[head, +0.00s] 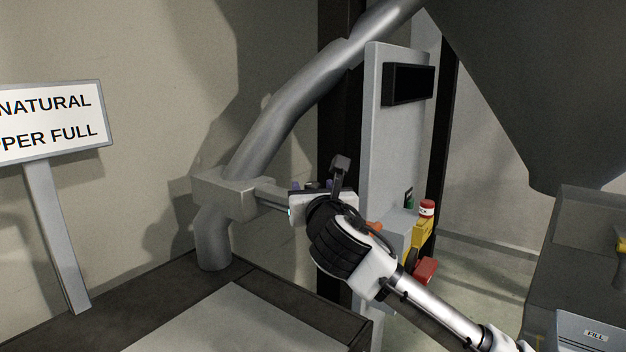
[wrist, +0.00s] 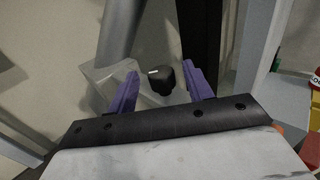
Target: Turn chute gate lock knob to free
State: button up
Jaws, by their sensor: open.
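The lock knob (wrist: 160,80) is a black knob with a white mark on its top edge, in the wrist view between my two purple fingers. My gripper (wrist: 161,88) is open, with one finger to each side of the knob and a visible gap on both sides. In the head view my gripper (head: 310,187) is at the grey gate box (head: 224,194) on the metal chute pipe (head: 290,115). The knob is hidden there behind my gripper and wrist. The gate box also shows in the wrist view (wrist: 100,82), behind the left finger.
A grey control panel (head: 388,140) with a dark screen stands right of my gripper, with yellow and red boxes (head: 424,240) below. A sign (head: 52,120) stands at left. A dark hopper (head: 545,80) hangs at right. A dark-edged bench top (head: 240,320) lies below.

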jog(key=shift+w+a, duration=0.2)
jog(key=shift+w, duration=1)
jog(key=c, duration=1)
jog(key=shift+o, duration=0.2)
